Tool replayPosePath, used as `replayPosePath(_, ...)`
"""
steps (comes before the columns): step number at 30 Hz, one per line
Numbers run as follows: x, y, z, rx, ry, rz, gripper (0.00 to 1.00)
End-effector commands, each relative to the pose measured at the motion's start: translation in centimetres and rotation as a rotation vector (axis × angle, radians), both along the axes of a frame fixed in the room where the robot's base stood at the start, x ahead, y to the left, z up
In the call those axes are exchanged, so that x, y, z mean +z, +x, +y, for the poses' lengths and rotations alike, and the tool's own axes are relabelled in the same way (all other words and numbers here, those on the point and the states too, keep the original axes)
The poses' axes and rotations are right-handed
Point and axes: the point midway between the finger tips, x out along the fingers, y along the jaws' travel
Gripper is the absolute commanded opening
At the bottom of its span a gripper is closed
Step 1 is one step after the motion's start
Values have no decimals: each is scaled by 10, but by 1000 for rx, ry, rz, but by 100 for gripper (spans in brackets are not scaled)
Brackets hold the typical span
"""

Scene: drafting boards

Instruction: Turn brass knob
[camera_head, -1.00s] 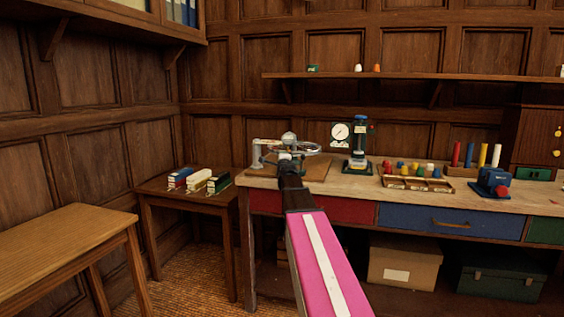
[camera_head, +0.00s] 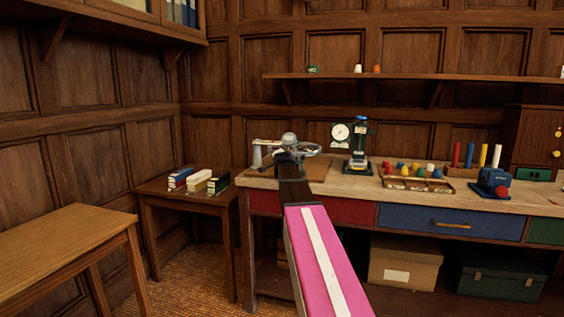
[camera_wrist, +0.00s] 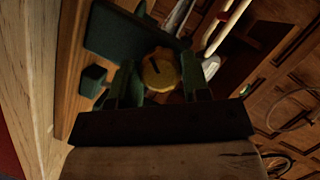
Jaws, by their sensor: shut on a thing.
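A round brass knob (camera_wrist: 160,66) with a dark slot or mark on its face shows near the middle of the wrist view. My gripper (camera_wrist: 159,77) is shut on it, with one dark finger on either side. A dark green block (camera_wrist: 112,36) lies behind the knob at upper left. In the head view my arm reaches towards the left end of the workbench, and the fingertips and the knob cannot be made out there.
A spoked wheel (camera_head: 305,149) is close to my arm on the workbench (camera_head: 455,197). A tray of coloured pegs (camera_head: 418,184) lies further right. A small table with books (camera_head: 180,191) stands left.

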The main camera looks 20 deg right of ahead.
Motion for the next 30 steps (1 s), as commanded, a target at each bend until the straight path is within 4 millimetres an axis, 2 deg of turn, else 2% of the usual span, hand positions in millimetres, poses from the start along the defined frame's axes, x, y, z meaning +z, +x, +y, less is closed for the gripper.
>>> replayPosePath(15, 0, 1, 2, 1, -373, 255, 20)
replayPosePath(30, 0, 1, 3, 1, -537, 367, 20)
